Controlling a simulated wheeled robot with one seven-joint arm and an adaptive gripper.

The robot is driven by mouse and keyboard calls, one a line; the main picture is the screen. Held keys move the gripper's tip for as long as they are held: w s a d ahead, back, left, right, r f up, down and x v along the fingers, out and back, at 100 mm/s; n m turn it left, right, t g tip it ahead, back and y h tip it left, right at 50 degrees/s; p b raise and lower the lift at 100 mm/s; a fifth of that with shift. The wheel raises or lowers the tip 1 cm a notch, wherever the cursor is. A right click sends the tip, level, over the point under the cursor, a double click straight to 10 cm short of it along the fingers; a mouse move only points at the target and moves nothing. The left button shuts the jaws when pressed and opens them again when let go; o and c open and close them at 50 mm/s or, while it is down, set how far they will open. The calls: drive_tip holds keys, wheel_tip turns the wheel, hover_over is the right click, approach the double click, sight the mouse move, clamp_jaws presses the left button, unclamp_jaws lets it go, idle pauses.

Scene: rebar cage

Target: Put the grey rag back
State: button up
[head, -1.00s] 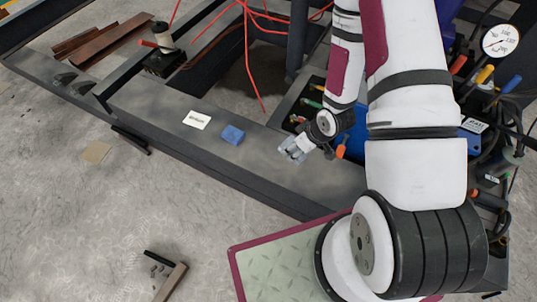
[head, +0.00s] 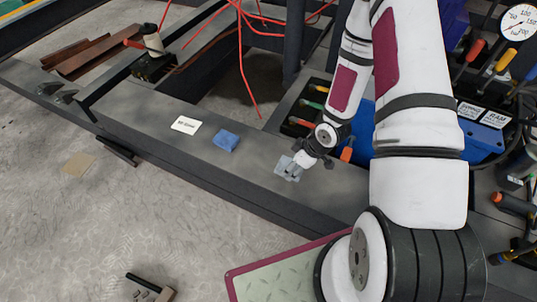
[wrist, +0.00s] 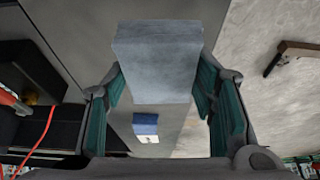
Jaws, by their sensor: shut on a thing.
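The grey rag (wrist: 157,62) is a folded, block-like cloth between the fingers of my gripper (wrist: 161,88) in the wrist view. In the head view the rag (head: 283,166) shows at the fingertips of my gripper (head: 292,170), over the dark steel beam top (head: 185,152). My gripper is shut on it. I cannot tell whether the rag touches the beam. A blue rag (head: 226,141) lies on the beam to the left of my gripper. It also shows in the wrist view (wrist: 145,124).
A white label card (head: 186,125) lies left of the blue rag. A dark tray with coloured-handled tools (head: 307,110) is behind my gripper. Red cords (head: 243,50) hang behind the beam. The beam top between the blue rag and my gripper is clear.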

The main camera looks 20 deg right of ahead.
drive_tip(key=b, duration=0.2)
hover_over(266, 156)
drive_tip(key=s+d, duration=0.1)
drive_tip(key=shift+s+d+f, duration=0.1)
drive_tip(key=shift+f, duration=0.45)
drive_tip(key=shift+w+f, duration=0.15)
drive_tip(key=shift+w, duration=0.15)
drive_tip(key=shift+f+b, duration=1.25)
drive_tip(key=shift+f, duration=0.35)
drive_tip(key=shift+s, duration=0.1)
drive_tip(key=shift+f, duration=0.2)
drive_tip(key=o, duration=1.2)
drive_tip(key=shift+r, duration=0.1)
